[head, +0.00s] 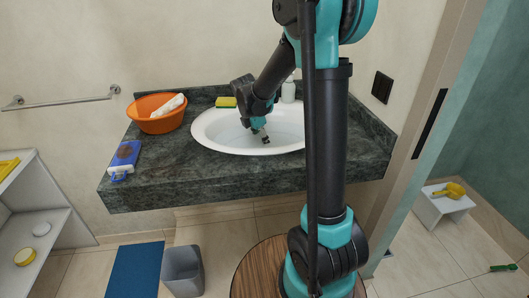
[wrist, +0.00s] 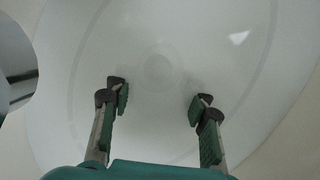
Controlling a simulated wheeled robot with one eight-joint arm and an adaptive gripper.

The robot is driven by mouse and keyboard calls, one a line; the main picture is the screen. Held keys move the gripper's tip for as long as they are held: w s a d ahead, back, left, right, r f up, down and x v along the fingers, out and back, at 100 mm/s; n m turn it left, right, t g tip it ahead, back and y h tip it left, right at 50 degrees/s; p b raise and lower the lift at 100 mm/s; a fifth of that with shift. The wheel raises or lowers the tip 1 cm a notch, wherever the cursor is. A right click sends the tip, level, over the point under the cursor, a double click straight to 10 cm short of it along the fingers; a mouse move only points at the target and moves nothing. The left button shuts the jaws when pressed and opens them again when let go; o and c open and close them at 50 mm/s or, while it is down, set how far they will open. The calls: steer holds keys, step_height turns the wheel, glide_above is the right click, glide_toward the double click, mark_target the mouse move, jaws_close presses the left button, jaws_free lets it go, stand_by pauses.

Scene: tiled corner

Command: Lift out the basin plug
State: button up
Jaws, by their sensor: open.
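The white basin (head: 207,128) is set in a dark green stone counter. It fills most of the wrist view (wrist: 90,130), where a faint pale round shape (wrist: 157,67), apparently the plug, shows at its bottom. The plug is nearly the same white as the basin, and I cannot make it out in the head view. My gripper (head: 264,138) points down into the basin. In the wrist view my gripper (wrist: 160,97) is open, with one finger on each side and nothing between the tips. The round shape lies just beyond the gap between them; its distance is hard to tell.
A shiny metal part (wrist: 14,65), perhaps the tap, is close at the wrist view's left. On the counter (head: 200,178) are an orange tub (head: 150,123) with a white cloth, a blue-and-white bottle (head: 124,157), a sponge (head: 226,102) and a pale bottle (head: 288,91). The counter's front is clear.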

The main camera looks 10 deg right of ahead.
steer(key=shift+d+f, duration=0.2)
steer(key=shift+f, duration=0.45)
steer(key=shift+c, duration=0.5)
jaws_close()
steer(key=shift+r, duration=0.1)
